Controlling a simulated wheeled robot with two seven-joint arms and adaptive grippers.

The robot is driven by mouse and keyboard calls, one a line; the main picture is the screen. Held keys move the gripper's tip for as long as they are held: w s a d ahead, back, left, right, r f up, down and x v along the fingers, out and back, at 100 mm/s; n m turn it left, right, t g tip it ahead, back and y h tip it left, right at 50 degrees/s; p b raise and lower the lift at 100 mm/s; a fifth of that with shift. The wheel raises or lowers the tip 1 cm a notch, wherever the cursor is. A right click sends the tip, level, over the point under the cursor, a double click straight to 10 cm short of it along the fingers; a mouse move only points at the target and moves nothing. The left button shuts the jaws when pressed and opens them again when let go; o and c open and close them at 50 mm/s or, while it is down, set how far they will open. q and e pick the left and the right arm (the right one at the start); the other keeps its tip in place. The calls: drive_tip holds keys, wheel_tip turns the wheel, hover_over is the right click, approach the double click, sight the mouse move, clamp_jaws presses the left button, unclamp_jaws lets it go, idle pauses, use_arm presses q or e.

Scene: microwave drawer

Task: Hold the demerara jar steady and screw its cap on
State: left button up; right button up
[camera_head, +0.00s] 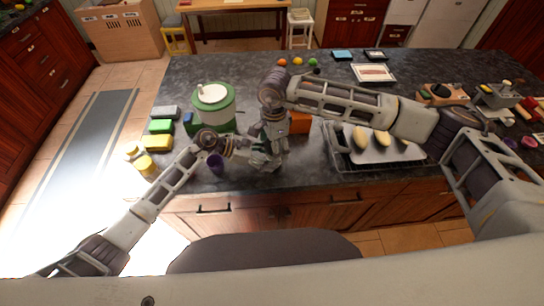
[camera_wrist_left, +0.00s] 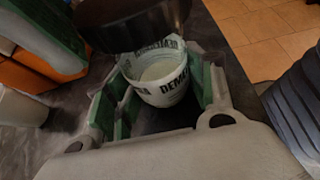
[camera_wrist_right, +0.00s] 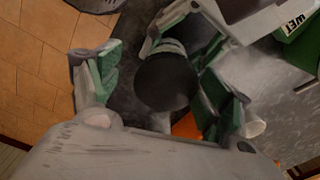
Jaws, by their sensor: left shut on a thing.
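The demerara jar (camera_wrist_left: 160,82) is upright between the green-padded fingers of my left gripper (camera_wrist_left: 158,98), which is shut on it. It is pale, with dark lettering around its side. The dark round cap (camera_wrist_left: 135,22) is over the jar in the left wrist view, hiding its far upper part. I cannot tell whether cap and jar touch. In the right wrist view the cap (camera_wrist_right: 167,82) lies between the spread fingers of my right gripper (camera_wrist_right: 160,85). A gap shows between the left finger and the cap. In the head view the grippers hide most of the jar.
A green and white canister (camera_head: 213,108) stands behind my left gripper. Colored blocks (camera_head: 158,142) lie left and an orange box (camera_head: 299,122) is close behind. A purple cup (camera_head: 215,160) is near the counter's front edge. A tray (camera_head: 345,162) with pale oblong items is right.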

drive_tip(key=shift+n, duration=2.3)
drive_tip(key=shift+n, duration=2.3)
drive_tip(key=shift+n, duration=0.3)
drive_tip(key=shift+n, duration=1.9)
drive_tip(key=shift+n, duration=0.3)
